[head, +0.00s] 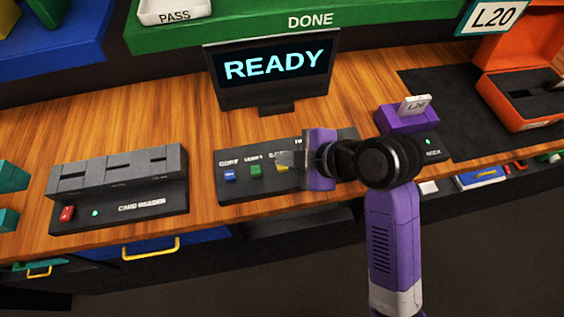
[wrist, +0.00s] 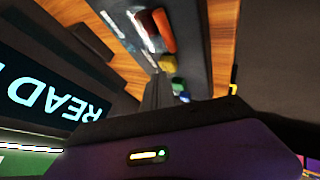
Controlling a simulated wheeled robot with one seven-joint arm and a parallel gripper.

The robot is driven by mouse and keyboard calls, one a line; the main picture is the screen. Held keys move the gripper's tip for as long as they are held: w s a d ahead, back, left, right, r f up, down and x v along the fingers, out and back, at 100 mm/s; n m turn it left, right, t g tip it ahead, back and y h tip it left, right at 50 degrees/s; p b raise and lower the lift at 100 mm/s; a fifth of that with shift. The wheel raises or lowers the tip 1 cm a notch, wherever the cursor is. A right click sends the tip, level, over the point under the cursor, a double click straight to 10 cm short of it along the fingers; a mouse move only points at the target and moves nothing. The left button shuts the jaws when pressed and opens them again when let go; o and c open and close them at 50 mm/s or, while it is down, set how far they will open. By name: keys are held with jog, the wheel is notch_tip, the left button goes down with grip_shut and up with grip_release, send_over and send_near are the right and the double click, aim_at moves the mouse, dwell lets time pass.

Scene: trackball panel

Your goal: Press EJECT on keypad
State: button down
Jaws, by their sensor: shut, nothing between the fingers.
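The keypad (head: 235,192) is a dark panel on the wooden counter below a screen. In the head view its blue button (head: 229,175), green button (head: 256,170) and yellow button (head: 281,167) show, with white labels behind them. The label by the yellow button is partly covered and not fully readable. My gripper (head: 287,159) is shut and empty, over the keypad by the yellow button; contact cannot be told. It hides the keypad's right part. The wrist view shows the keypad's red button (wrist: 162,30), hidden in the head view, and the fingers (wrist: 157,92).
The screen (head: 272,75) reads READY behind the keypad. A card reader (head: 120,200) stands left.

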jog(key=shift+f+b, duration=0.3)
jog(key=shift+f, duration=0.2)
dwell(0.6)
jog(key=shift+r, duration=0.1)
jog(key=shift+r+p, duration=0.8)
jog(key=shift+r, duration=0.05)
jog(key=shift+r, duration=0.1)
notch_tip(320, 180, up, 5)
jog(key=p, duration=0.4)
dwell(0.7)
